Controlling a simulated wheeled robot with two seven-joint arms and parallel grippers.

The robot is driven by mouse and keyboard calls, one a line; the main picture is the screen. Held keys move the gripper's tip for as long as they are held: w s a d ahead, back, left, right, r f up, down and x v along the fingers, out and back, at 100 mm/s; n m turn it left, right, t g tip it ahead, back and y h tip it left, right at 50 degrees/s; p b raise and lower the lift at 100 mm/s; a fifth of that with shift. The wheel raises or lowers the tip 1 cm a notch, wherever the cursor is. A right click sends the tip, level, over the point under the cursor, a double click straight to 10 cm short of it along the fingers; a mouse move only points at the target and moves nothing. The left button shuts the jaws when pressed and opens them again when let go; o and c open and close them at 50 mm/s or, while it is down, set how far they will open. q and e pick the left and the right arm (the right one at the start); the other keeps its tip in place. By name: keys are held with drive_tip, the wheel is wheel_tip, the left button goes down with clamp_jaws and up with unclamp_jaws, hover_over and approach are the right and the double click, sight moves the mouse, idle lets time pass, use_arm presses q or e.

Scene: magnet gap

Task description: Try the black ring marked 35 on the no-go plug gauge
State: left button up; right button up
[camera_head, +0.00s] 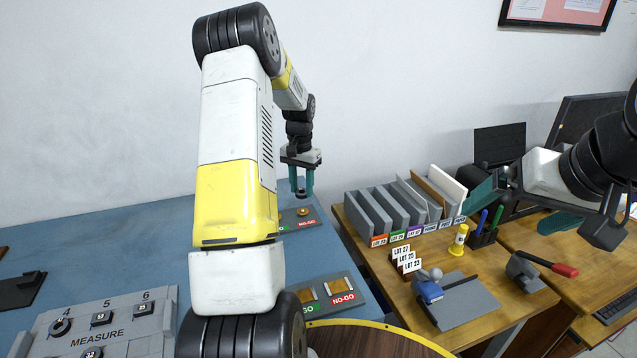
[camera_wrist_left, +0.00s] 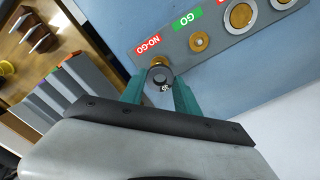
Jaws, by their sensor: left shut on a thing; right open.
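My left gripper (camera_head: 301,192) is shut on a small black ring (camera_wrist_left: 160,76), seen between its teal fingertips in the left wrist view. A white mark shows on the ring's side, too small to read surely. The brass no-go plug (camera_head: 303,211) stands on the grey gauge plate (camera_wrist_left: 217,33) by the red NO-GO label (camera_wrist_left: 147,45). The ring is right over this plug, appearing above it in the head view; whether they touch I cannot tell. The go plug (camera_wrist_left: 199,41) stands beside it. My right gripper (camera_head: 482,193) is open over the desk at the right.
A grey MEASURE board (camera_head: 112,325) with numbered dark rings lies at the front left. A GO/NO-GO tray (camera_head: 335,303) lies nearer than the gauge plate. The blue table is clear behind.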

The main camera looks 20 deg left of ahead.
sight(303, 210)
use_arm(q)
drive_tip(key=shift+f, duration=0.1)
idle(0.3)
drive_tip(key=shift+f, duration=2.7)
drive_tip(key=shift+f, duration=0.25)
drive_tip(key=o, duration=1.3)
drive_tip(key=c, duration=0.5)
